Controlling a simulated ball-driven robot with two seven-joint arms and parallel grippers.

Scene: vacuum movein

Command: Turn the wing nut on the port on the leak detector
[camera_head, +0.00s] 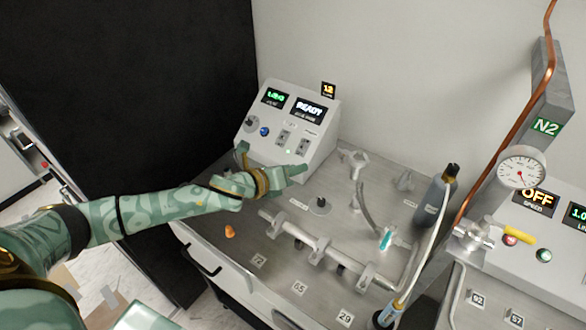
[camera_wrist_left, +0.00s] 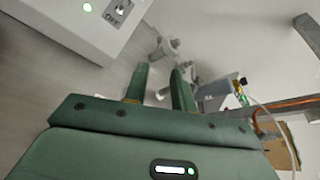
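The leak detector appears to be the grey metal-topped bench with a sloped white console (camera_head: 290,130) showing a lit READY screen. Behind my left gripper stands a pale metal fitting with wing-like lobes (camera_head: 353,160), likely the port with the wing nut; the nut is too small to make out clearly. A similar fitting shows beyond the fingertips in the left wrist view (camera_wrist_left: 165,47). My left gripper (camera_head: 300,172) is in front of the console, above the bench top. In the wrist view its two fingers (camera_wrist_left: 160,75) are apart with nothing visibly held. My right gripper is not in view.
A metal pipe manifold (camera_head: 315,246) crosses the bench front. An orange cone (camera_head: 230,231) lies at left, a round dark-centred port (camera_head: 320,205) mid-bench. A dark grey bottle (camera_head: 435,195), a gauge (camera_head: 521,171) and a copper pipe (camera_head: 509,115) stand at right.

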